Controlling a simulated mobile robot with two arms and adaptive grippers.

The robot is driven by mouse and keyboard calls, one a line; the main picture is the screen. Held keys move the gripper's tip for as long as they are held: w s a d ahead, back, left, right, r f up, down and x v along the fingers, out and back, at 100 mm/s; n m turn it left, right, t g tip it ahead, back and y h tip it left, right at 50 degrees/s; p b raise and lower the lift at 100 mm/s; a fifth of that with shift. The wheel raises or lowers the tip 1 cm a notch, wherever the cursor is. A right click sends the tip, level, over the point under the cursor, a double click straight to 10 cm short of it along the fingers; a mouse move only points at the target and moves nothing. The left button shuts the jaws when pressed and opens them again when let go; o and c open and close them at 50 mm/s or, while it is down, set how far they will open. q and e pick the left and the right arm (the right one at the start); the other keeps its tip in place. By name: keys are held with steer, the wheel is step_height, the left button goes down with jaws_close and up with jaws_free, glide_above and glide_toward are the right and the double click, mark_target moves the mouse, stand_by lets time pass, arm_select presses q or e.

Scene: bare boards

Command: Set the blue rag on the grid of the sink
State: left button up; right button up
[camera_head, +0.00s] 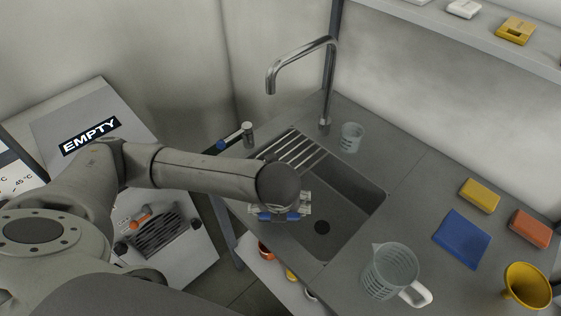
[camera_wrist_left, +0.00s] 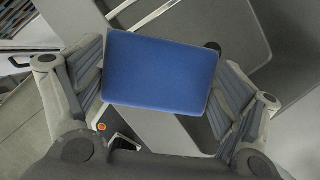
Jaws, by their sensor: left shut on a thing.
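My left gripper (camera_head: 279,213) is over the near left edge of the sink (camera_head: 352,222), seen from behind its wrist. In the left wrist view its fingers (camera_wrist_left: 160,85) are shut on a blue rectangular rag (camera_wrist_left: 160,72), gripped by its two short sides. In the head view only blue bits of it (camera_head: 264,216) show under the gripper. The grid of metal bars (camera_head: 293,150) spans the far left part of the sink, beyond the gripper; part shows at the top of the wrist view (camera_wrist_left: 135,12). My right gripper is not in view.
The tap (camera_head: 327,90) arches behind the sink, with a small beaker (camera_head: 351,137) beside it. A jug (camera_head: 390,272), flat blue sheet (camera_head: 462,238), yellow and orange sponges (camera_head: 480,195) (camera_head: 531,228), and yellow funnel (camera_head: 526,285) stand or lie on the right counter. The sink basin is empty.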

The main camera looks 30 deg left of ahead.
arm_select(q)
steer(key=w+a+f+p, duration=0.1)
steer(key=w+a, duration=0.3)
steer(key=w, duration=0.4)
steer(key=w+a+f+p, duration=0.2)
steer(key=w+a+p, duration=0.1)
steer(key=w, duration=0.4)
steer(key=shift+w+a+f, duration=0.25)
steer(key=shift+w+a, duration=0.1)
steer(key=shift+w, duration=0.05)
steer(key=shift+f, duration=0.1)
steer(key=o, duration=0.7)
steer(key=b+v, duration=0.1)
steer(key=v, duration=0.6)
steer(key=shift+r, duration=0.4)
steer(key=shift+d, duration=0.1)
